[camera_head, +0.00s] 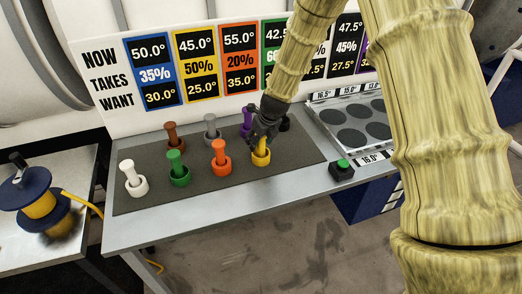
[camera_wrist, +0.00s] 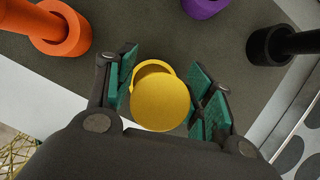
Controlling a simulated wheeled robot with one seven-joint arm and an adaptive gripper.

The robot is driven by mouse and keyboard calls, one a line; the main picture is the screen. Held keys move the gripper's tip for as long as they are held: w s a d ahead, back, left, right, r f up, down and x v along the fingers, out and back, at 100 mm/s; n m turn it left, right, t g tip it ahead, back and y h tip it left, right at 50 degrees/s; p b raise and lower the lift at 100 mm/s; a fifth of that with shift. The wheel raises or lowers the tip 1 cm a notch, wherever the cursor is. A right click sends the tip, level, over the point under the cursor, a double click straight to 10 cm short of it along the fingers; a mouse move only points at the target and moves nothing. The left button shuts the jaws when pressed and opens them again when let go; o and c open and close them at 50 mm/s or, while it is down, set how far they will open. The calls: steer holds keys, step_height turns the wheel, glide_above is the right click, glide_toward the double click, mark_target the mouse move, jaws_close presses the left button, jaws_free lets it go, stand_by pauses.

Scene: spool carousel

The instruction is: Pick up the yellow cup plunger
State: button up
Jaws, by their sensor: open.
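The yellow cup plunger (camera_head: 261,157) stands upright on the dark mat, at the right end of the front row in the head view. In the wrist view its round yellow top (camera_wrist: 160,102) lies between my fingers, with the rim of its cup behind it. My gripper (camera_head: 263,132) is over the plunger, pointing down. In the wrist view my gripper (camera_wrist: 164,100) is open, with green finger pads on the left and right of the yellow top.
The orange plunger (camera_head: 221,157) stands left of the yellow one. A purple one (camera_head: 245,122) and a black one (camera_head: 284,123) stand behind it. Green, white, brown and grey plungers share the mat (camera_head: 205,190). A green-buttoned box (camera_head: 342,170) sits to the right.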

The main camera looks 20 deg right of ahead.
steer(key=shift+f, duration=0.1)
jaws_close()
stand_by(0.5)
